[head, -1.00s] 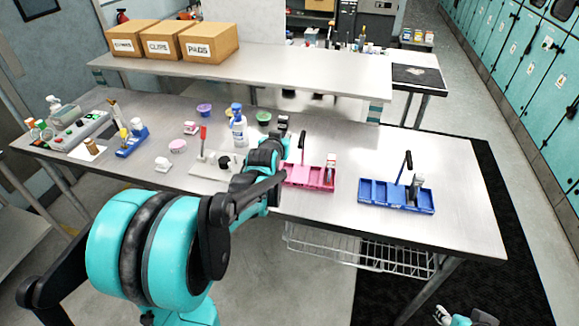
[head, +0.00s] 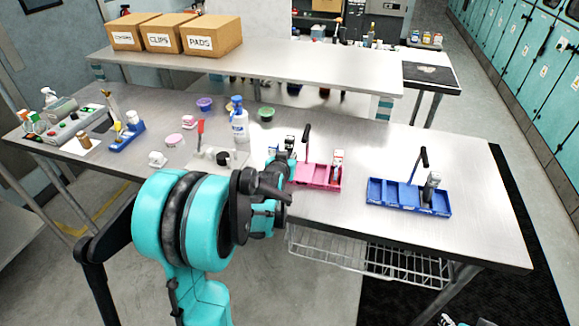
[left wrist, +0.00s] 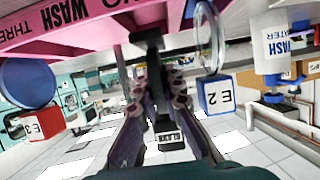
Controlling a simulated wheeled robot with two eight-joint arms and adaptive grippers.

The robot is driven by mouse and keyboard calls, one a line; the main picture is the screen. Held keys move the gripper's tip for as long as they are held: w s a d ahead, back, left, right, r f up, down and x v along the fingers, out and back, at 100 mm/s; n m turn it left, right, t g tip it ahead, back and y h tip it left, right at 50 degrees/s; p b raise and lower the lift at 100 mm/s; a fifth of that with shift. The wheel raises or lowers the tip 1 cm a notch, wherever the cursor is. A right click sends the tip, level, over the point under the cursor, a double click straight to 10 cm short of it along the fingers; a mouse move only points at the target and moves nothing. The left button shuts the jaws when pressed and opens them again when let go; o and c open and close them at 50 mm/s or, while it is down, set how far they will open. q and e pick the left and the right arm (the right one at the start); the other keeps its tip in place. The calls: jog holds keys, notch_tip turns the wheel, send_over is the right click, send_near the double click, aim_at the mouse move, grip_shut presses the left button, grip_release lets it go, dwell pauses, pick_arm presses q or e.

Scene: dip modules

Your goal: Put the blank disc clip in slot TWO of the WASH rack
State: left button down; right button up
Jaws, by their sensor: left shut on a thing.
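The pink WASH rack (head: 318,178) stands on the steel table with an upright black handle. In the left wrist view its pink label strip (left wrist: 100,30) crosses the upper left, reading WASH and THREE. My left gripper (head: 284,158) is at the rack's left end in the head view. It is shut on the blank disc clip, whose small BLANK label (left wrist: 170,139) shows by the fingers in the left wrist view. The fingers hide most of the clip. I cannot tell whether it touches the rack. My right gripper (head: 447,320) barely shows at the bottom edge.
A grey-and-white clip (head: 338,163) stands in the rack's right end. A blue rack (head: 408,197) stands to the right. The wash water bottle (head: 239,125), a green cup (head: 266,114) and a purple cup (head: 204,104) are behind and left. Table between and beyond the racks is clear.

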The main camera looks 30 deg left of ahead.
pick_arm(q)
notch_tip(320, 180, down, 3)
jog(key=shift+f+b, duration=0.1)
jog(key=shift+b, duration=0.55)
jog(key=c, duration=2)
grip_release()
jog(key=o, duration=0.4)
jog(key=shift+c, duration=0.2)
